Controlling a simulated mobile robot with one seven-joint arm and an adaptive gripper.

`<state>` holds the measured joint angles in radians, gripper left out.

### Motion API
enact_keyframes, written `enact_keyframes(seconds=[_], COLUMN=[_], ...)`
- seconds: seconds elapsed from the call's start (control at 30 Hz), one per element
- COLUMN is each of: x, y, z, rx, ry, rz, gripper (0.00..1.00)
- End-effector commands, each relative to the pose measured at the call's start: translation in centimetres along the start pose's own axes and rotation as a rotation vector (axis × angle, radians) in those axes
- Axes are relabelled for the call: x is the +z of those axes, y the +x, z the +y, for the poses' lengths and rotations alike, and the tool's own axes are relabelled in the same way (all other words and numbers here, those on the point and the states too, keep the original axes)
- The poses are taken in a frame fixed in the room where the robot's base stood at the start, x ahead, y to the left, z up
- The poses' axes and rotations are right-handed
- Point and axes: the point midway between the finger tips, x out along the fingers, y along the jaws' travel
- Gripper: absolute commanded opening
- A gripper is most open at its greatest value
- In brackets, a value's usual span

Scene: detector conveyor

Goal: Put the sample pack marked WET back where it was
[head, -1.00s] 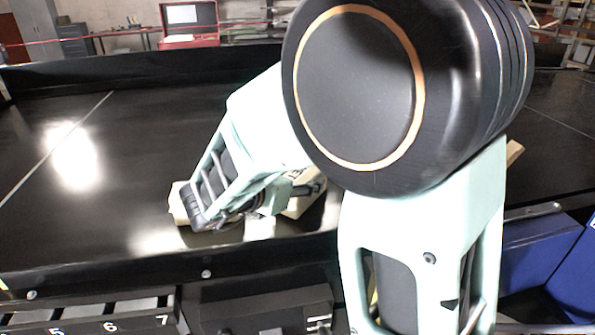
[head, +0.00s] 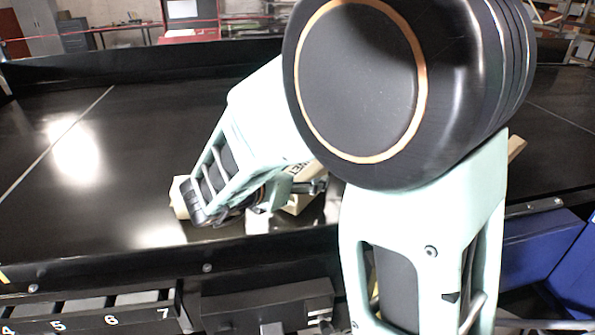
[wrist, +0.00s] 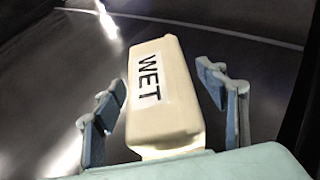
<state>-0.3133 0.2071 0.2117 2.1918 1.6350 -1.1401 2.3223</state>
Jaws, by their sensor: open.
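The cream sample pack marked WET (wrist: 165,118) lies on the dark surface in the wrist view, its label facing up. My gripper (wrist: 162,88) is open, with one finger on each side of the pack. A gap shows between the pack and each finger; the pack's near end is close to the gripper body. In the head view, a pale pack with dark lettering (head: 299,168) shows partly behind my gripper (head: 308,188); my arm hides much of this area.
The black conveyor (head: 110,190) is largely clear at left. A tan block (head: 180,197) shows beside my wrist, and another tan piece (head: 516,148) is half hidden at right. Numbered slots (head: 110,320) line the lower front, and blue bins (head: 545,250) stand at lower right.

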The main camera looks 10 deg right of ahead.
Motion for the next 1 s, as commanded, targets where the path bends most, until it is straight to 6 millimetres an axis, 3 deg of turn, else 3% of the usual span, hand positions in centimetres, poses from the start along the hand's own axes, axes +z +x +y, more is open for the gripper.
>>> enact_keyframes(seconds=[0.17, 0.4, 0.6, 0.8, 1.0], x=[0.0, 0.0, 0.0, 0.1, 0.1], y=[-2.0, -7.3, -10.7, -12.0, -12.1], z=[0.2, 0.1, 0.1, 0.0, 0.0], rx=[0.005, 0.005, 0.003, 0.0, 0.0], ry=[0.002, 0.003, 0.001, 0.001, 0.0], rz=[-0.002, -0.002, 0.0, 0.001, 0.0], gripper=[0.66, 0.66, 0.66, 0.66, 0.66])
